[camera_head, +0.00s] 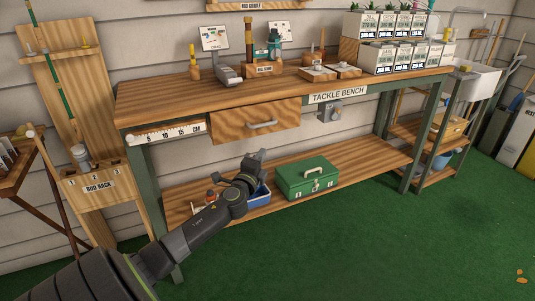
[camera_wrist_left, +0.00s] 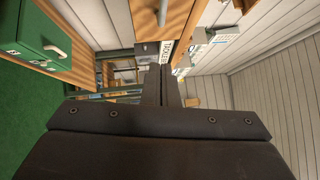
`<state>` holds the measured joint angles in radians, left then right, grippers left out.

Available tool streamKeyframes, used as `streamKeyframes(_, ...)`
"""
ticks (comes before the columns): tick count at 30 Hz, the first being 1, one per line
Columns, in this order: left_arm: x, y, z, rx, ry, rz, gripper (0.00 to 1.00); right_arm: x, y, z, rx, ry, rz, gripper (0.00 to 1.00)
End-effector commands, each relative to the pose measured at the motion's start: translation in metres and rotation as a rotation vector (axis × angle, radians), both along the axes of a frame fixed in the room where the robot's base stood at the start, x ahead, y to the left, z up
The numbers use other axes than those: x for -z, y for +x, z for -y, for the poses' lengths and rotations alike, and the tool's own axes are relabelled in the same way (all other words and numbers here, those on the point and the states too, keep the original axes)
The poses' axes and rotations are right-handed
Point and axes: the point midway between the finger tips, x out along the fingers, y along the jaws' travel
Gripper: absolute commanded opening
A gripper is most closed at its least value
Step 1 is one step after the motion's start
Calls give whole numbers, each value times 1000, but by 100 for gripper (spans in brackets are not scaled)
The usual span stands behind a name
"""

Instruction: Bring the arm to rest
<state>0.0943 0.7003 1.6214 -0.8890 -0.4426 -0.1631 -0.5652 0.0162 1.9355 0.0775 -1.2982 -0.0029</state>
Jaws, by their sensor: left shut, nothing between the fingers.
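My left arm comes in from the lower left in the head view. Its gripper (camera_head: 257,156) is raised in front of the tackle bench (camera_head: 210,95), between the bench top and the lower shelf. The gripper is shut and holds nothing. In the left wrist view its two dark fingers (camera_wrist_left: 162,72) lie together, with the bench's sign behind them. My right gripper is not in view.
A green tackle box (camera_head: 307,180) and a partly hidden blue bin (camera_head: 262,196) are on the lower shelf. A wooden drawer (camera_head: 255,120) is above the gripper. A rod rack (camera_head: 92,190) stands at the left. Green floor (camera_head: 400,250) is mostly clear at the right.

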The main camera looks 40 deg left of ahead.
Motion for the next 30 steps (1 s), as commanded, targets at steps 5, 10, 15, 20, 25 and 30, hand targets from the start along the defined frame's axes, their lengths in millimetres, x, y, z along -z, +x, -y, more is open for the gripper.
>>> streamKeyframes(5, 0, -3, 1, 0, 0, 0, 0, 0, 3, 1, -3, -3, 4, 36)
streamKeyframes(10, 5, -5, 2, -5, -15, -4, 0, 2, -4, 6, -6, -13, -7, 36)
streamKeyframes(15, 64, -35, 9, -77, -220, -58, 0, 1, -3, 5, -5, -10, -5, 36)
streamKeyframes(20, 160, -99, 31, -239, -567, -172, 0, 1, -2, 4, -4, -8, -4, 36)
streamKeyframes(25, 250, -183, 75, -442, -921, -320, 0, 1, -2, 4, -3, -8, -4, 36)
streamKeyframes(30, 312, -269, 137, -650, -1229, -478, 0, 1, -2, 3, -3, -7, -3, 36)
